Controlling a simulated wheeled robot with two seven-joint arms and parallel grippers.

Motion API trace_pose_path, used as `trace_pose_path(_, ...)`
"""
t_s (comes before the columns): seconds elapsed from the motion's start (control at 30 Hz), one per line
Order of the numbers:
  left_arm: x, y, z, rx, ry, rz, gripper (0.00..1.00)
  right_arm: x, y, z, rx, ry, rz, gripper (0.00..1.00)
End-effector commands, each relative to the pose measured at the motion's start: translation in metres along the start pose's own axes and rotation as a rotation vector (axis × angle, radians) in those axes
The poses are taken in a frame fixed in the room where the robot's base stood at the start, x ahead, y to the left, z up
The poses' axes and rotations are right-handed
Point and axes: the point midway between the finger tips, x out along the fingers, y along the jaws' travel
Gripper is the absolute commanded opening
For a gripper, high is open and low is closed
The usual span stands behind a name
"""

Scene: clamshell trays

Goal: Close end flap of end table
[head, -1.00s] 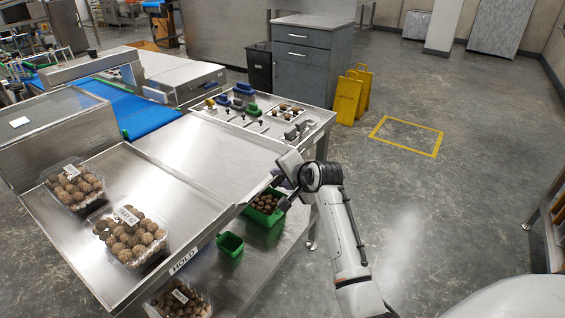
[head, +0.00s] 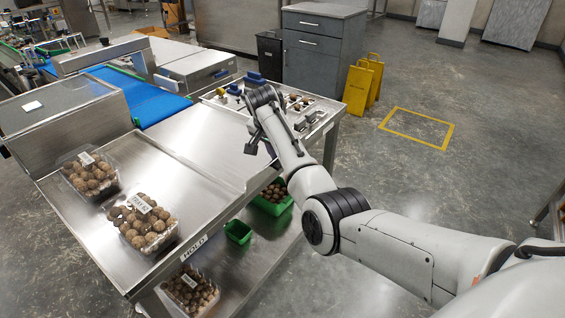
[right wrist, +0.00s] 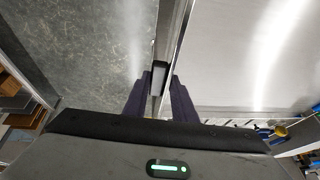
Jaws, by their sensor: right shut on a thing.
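The steel end table (head: 112,238) has a raised rim and a HOLD label on its front edge. A flat steel panel (head: 205,145) adjoins it; I cannot tell for certain which part is the end flap. My right gripper (head: 262,152) is at the panel's right-hand side, partly hidden behind my arm. In the right wrist view its dark fingers (right wrist: 159,95) are on either side of a thin metal edge (right wrist: 177,45) with a small dark piece, and shut on it. A broad steel surface (right wrist: 235,60) lies right of that edge. My left gripper is not in view.
Two clear clamshells of round brown items (head: 90,174) (head: 143,222) sit on the end table. Below are green bins (head: 272,207) (head: 238,231) and another clamshell (head: 190,291). A blue conveyor (head: 140,98) is behind. Open floor (head: 430,180) lies right.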

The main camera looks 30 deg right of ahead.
Motion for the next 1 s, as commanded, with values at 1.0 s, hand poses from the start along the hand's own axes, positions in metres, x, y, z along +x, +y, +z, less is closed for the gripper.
trace_pose_path(1.0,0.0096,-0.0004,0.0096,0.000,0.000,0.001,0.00,0.0055,0.0031,-0.0001,-0.046,-0.002,0.132,0.28)
